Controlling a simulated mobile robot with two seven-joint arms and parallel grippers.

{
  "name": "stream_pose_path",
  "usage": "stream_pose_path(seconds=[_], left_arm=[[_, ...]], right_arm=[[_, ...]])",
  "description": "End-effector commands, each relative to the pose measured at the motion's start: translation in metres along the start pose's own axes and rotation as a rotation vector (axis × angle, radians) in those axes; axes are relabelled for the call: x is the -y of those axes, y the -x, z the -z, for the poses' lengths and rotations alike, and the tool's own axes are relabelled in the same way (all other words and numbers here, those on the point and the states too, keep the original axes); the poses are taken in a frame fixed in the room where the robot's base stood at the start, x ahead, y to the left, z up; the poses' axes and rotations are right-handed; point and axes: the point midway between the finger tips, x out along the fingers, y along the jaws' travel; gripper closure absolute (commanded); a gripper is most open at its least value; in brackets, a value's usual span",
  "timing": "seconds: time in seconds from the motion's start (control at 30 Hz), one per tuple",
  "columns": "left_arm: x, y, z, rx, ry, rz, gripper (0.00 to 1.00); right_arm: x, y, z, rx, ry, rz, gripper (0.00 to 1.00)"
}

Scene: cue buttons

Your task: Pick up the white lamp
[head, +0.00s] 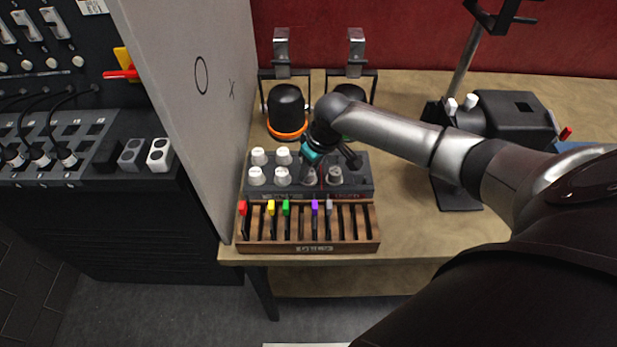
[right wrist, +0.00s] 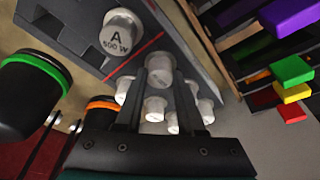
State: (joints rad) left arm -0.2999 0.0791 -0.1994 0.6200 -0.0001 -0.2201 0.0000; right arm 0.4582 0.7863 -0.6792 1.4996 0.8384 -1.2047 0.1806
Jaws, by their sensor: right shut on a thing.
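Several white lamps stand in a dark grey holder (head: 365,190) on the wooden table. My right gripper (head: 312,172) reaches down over the holder from above. In the right wrist view, my right gripper (right wrist: 160,95) is shut on a white lamp (right wrist: 160,68) between its two dark fingers. I cannot tell whether this lamp is clear of its seat. Beside it stands another white lamp marked "A 500 W" (right wrist: 120,32), also seen in the head view (head: 334,175). More white lamps (head: 256,176) stand to the left. My left gripper is not in view.
A wooden slotted rack (head: 310,247) with coloured tabs lies in front of the holder. Behind stand black spotlights, one with an orange ring (head: 287,112), one with a green ring (right wrist: 30,95). A grey partition (head: 190,70) rises at left. A black device (head: 510,115) stands at right.

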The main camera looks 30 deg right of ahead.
Motion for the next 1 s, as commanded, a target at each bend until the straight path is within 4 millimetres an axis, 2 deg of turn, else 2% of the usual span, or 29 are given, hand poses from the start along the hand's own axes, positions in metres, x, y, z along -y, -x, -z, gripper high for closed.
stream_pose_path(seconds=[0.27, 0.47, 0.67, 1.0], left_arm=[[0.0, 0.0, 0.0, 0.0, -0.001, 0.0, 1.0], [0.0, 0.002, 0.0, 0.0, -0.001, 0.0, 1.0], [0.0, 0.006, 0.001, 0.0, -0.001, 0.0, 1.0], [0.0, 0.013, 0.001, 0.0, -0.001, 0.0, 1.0]], right_arm=[[0.0, 0.001, 0.0, 0.0, 0.0, 0.0, 1.0], [-0.001, 0.013, 0.004, -0.003, 0.0, -0.001, 1.0], [-0.001, 0.045, 0.014, -0.005, 0.001, -0.001, 1.0], [-0.001, 0.129, 0.038, -0.008, 0.001, -0.001, 1.0]])
